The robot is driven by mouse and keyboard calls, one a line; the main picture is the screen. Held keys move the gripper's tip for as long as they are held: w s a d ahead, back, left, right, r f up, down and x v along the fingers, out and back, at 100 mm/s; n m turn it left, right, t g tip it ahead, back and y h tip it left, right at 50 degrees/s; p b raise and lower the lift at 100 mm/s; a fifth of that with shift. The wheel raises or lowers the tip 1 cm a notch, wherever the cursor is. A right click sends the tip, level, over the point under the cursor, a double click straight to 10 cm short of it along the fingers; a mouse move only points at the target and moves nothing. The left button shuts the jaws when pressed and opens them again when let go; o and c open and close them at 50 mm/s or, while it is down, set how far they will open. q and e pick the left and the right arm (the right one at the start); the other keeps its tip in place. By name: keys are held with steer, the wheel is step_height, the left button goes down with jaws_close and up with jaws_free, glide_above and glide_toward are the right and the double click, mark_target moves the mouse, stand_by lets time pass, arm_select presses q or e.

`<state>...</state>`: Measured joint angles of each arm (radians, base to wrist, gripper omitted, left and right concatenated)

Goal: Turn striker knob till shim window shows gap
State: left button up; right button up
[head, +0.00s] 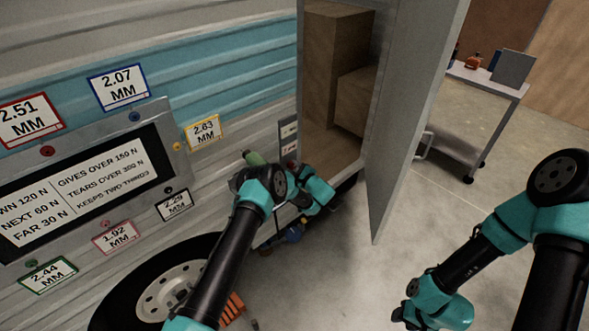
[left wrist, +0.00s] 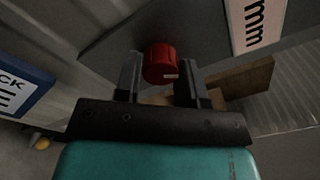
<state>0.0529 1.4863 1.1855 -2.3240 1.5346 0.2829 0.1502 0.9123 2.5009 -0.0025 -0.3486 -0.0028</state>
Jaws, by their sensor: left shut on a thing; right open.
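A red knob (left wrist: 158,62) with a pale mark on its lower right edge sits between the two fingers of my left gripper (left wrist: 159,80) in the left wrist view. The gripper is shut on this knob. In the head view my left gripper (head: 320,194) is at the camper's side, beside the lower edge of the open compartment, and the knob is hidden there. A pale pink label reading "mm" (left wrist: 257,20) is right of the knob in the left wrist view; I cannot make out a shim window gap. My right gripper (head: 402,314) is open and low at the bottom right, away from the camper.
The open compartment door (head: 412,110) stands right of the boxes (head: 338,65). A panel (head: 90,175) with force text and several coloured "MM" cards is at left. A wheel (head: 165,290) lies below it. A cart (head: 480,85) stands at back right. The central floor is clear.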

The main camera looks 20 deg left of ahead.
arm_select(q)
steer(key=shift+m, duration=0.4)
steer(key=m, duration=0.8)
steer(key=shift+g, duration=0.3)
steer(key=m, duration=0.4)
steer(key=shift+m+g, duration=0.3)
steer(key=shift+m, duration=0.1)
steer(key=shift+r+m, duration=0.1)
steer(key=shift+m, duration=1.7)
steer(key=o, duration=0.9)
